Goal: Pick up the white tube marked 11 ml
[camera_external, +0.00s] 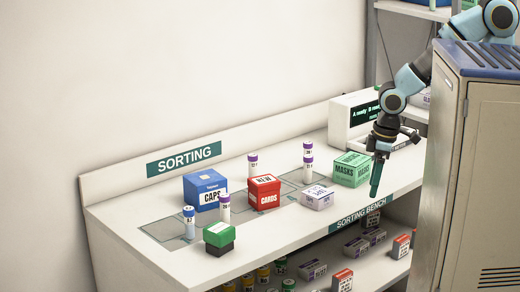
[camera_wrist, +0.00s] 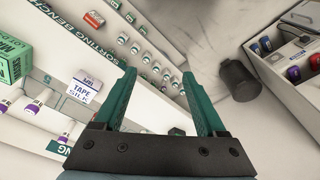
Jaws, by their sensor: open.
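Several white tubes with coloured caps stand on the sorting bench (camera_external: 130,215). In the external view, a blue-capped tube (camera_external: 189,223) and a purple-capped tube (camera_external: 224,210) are at the left, another purple-capped tube (camera_external: 252,166) is behind the red box, and two more, a rear one (camera_external: 308,149) and a nearer one (camera_external: 307,172), are right of centre. The markings are too small to tell which reads 11 ml. Purple-capped tubes also show in the wrist view (camera_wrist: 65,138). My gripper (camera_external: 375,185) is open and empty near the bench's right front edge; its green fingers are spread in the wrist view (camera_wrist: 158,75).
On the bench stand a blue CAPS box (camera_external: 204,188), a red CARDS box (camera_external: 264,192), a small green box (camera_external: 219,237), a white tape box (camera_external: 317,198) and a green MASKS box (camera_external: 352,169). A display unit (camera_external: 352,118) is behind. A cabinet (camera_external: 475,190) stands at right.

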